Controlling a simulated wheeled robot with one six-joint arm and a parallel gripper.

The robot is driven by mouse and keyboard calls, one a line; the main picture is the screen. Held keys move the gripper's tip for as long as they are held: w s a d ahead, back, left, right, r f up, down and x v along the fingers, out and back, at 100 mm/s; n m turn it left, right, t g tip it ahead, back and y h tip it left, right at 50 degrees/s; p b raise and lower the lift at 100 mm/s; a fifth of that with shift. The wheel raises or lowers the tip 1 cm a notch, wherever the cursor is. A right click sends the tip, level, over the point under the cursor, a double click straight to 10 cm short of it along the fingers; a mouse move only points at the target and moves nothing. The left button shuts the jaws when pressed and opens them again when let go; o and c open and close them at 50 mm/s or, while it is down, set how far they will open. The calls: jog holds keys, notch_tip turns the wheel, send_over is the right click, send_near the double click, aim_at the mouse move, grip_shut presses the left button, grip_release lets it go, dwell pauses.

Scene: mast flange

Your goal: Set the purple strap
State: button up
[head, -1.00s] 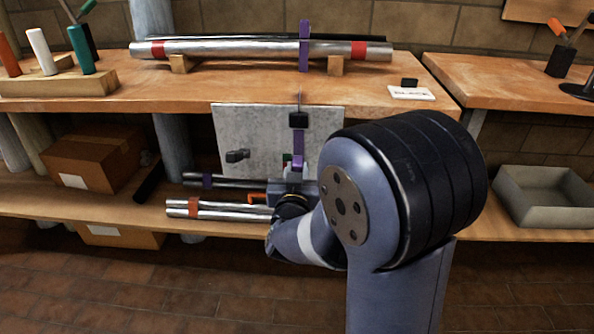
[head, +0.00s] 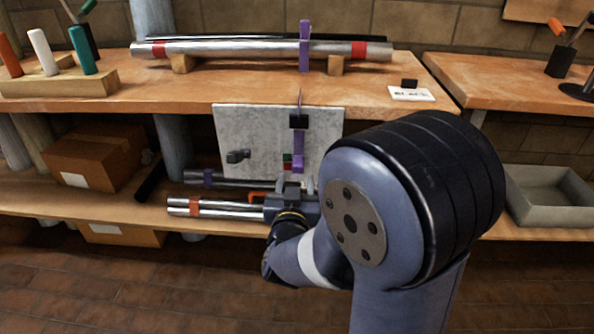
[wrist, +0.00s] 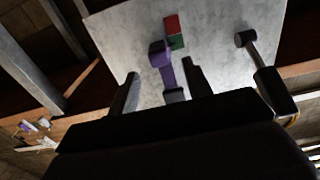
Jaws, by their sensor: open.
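The purple strap (head: 304,45) wraps upright around the silver mast (head: 230,49) on the bench top. Its tail hangs in front of a grey panel (head: 250,130), with a black block (head: 298,121) on it and a purple lower end (head: 298,162). A red and green mark (head: 287,160) shows beside that end. My gripper (head: 294,184) is open just below the strap end. In the wrist view, the purple end (wrist: 164,66) shows between the open fingers (wrist: 160,72); I cannot tell whether they touch it.
A dark knob (head: 238,156) sticks out of the panel at left. Silver tubes (head: 225,206) lie on the lower shelf beside my gripper. A cardboard box (head: 95,160) is at left and a grey tray (head: 550,195) at right. Tool handles (head: 40,50) stand at the bench's left.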

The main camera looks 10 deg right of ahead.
aim_at(298, 170)
jog(key=v, duration=0.6)
jog(key=shift+p, duration=0.4)
jog(key=b+x, duration=0.2)
jog(key=x, duration=0.8)
jog(key=shift+w+d+f, duration=0.1)
jog(key=shift+w+d, duration=0.1)
jog(key=shift+w, duration=0.15)
notch_tip(298, 170, up, 2)
jog(key=shift+a+r+p, duration=0.1)
jog(key=shift+p, duration=0.7)
jog(key=shift+r+p, duration=0.35)
